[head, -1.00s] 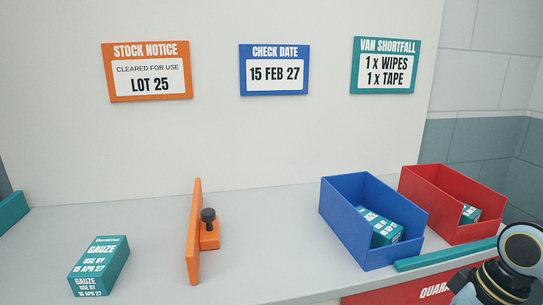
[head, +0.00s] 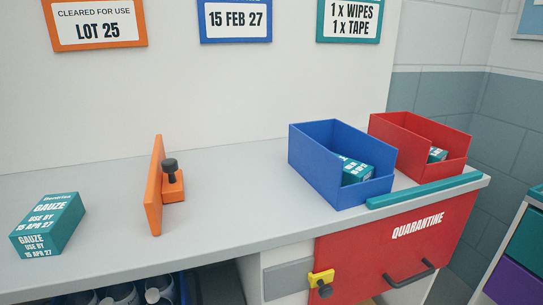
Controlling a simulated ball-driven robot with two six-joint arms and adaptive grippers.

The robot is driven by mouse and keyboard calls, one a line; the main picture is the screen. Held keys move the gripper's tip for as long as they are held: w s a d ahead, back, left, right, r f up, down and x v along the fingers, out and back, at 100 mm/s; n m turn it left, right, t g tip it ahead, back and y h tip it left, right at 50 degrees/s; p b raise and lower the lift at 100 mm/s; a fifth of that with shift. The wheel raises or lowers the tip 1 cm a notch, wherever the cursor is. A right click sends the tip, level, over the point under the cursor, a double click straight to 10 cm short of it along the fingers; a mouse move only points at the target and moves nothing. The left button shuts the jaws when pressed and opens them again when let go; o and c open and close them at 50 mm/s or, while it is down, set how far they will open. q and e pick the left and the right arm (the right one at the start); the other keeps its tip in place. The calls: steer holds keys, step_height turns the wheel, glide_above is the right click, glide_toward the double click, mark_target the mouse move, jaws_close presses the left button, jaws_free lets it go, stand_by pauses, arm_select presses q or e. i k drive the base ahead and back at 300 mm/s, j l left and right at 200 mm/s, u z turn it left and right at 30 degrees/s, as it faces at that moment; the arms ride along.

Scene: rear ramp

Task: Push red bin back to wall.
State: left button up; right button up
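The red bin (head: 401,133) stands on the right part of the grey counter, beside the blue bin. It is open-topped with a low front, and a teal box (head: 437,155) lies inside it. Its back is near the white wall panel (head: 250,90); I cannot tell whether there is a gap. A teal strip (head: 424,190) runs along the counter edge in front of the bins. Neither of my grippers shows in the head view now.
The blue bin (head: 318,162) holds teal boxes. An orange divider with a black knob (head: 154,188) and a gauze box (head: 47,225) are farther left. Below the counter is a red QUARANTINE door (head: 375,245) with a black handle and a yellow latch (head: 320,280).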

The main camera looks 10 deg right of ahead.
mark_target(414, 135)
steer(key=z, duration=1.3)
